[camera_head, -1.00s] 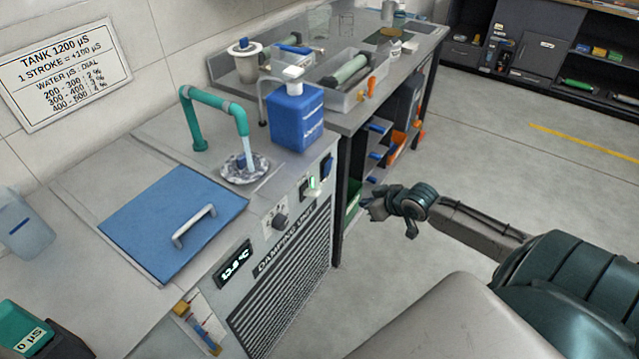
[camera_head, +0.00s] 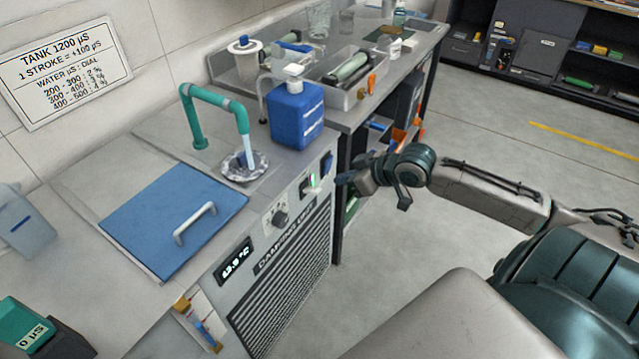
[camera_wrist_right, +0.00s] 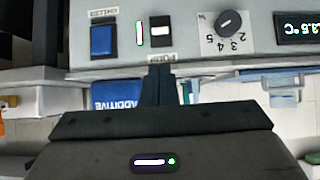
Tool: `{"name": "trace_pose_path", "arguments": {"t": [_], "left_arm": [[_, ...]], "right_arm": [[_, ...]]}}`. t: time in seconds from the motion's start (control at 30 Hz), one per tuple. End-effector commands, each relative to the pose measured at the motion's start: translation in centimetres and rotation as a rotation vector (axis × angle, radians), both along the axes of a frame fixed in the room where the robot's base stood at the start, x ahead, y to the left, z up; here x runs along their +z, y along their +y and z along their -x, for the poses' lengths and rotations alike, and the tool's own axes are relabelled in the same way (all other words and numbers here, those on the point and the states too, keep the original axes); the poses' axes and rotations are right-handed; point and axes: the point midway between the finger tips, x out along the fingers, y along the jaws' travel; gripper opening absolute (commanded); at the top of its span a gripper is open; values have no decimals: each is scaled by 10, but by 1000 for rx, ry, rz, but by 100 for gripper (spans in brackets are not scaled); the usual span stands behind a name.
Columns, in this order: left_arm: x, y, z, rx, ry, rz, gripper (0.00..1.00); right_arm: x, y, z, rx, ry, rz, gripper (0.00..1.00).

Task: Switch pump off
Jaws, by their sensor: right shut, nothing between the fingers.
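The pump switch (camera_wrist_right: 160,31) is a black rocker with a white middle, upside down in the right wrist view beside a lit green lamp (camera_wrist_right: 140,33). In the head view the switch (camera_head: 304,188) is small on the front of the damping unit (camera_head: 285,265). My right gripper (camera_head: 347,181) is shut and empty, its tips pointing at the panel near the switches. In the right wrist view its fingers (camera_wrist_right: 158,76) line up below the pump switch, seemingly apart from it. Water (camera_head: 248,152) runs from the green pipe (camera_head: 215,101). My left gripper is out of view.
A blue chiller switch (camera_wrist_right: 103,40) sits beside the lamp. A dial (camera_wrist_right: 230,22) and a temperature display (camera_wrist_right: 297,27) are on the other side. A blue additive bottle (camera_head: 297,118) stands on top near the edge. A bench (camera_head: 345,120) stands behind; the floor at right is clear.

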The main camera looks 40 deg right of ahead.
Motion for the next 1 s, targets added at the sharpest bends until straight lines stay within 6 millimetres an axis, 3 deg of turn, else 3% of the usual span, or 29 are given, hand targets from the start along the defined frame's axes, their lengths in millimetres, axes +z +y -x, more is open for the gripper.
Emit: {"name": "trace_pose_path", "arguments": {"t": [0.27,0.7,1.0], "left_arm": [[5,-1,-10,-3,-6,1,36],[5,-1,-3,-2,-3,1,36],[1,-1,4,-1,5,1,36]], "right_arm": [[-16,9,-20,-2,-1,-7,0],[-45,24,-55,1,0,-6,0],[-55,28,-65,2,3,-1,0]]}}
